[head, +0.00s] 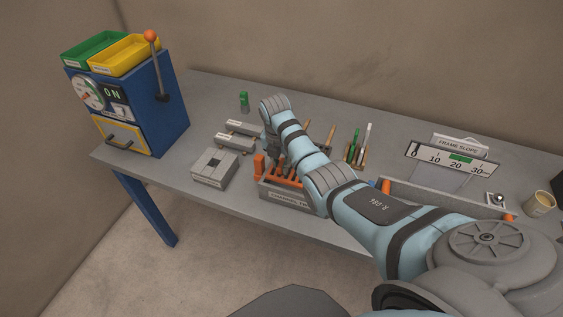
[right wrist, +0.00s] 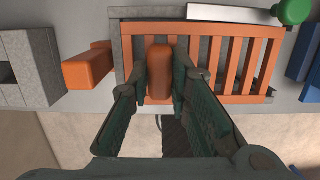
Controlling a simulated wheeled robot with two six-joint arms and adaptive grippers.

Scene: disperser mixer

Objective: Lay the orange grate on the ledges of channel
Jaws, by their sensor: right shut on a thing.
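The orange slatted grate (right wrist: 230,60) lies over the grey channel (right wrist: 118,45) in the right wrist view. In the head view the channel (head: 288,196) stands near the table's front edge, with orange slats (head: 283,180) showing at its top. My right gripper (right wrist: 160,72) is shut on the grate's rounded orange grip, with one finger on each side. In the head view my right gripper (head: 279,160) is over the channel, partly hidden by my arm. Whether the grate rests fully on the ledges cannot be told. My left gripper is not in view.
An orange block (head: 259,163) stands just left of the channel, and a grey square block (head: 214,166) farther left. Grey bars (head: 237,134), a tool rack (head: 355,155) and a slope gauge (head: 452,160) stand around. A blue machine (head: 128,103) is at the left end.

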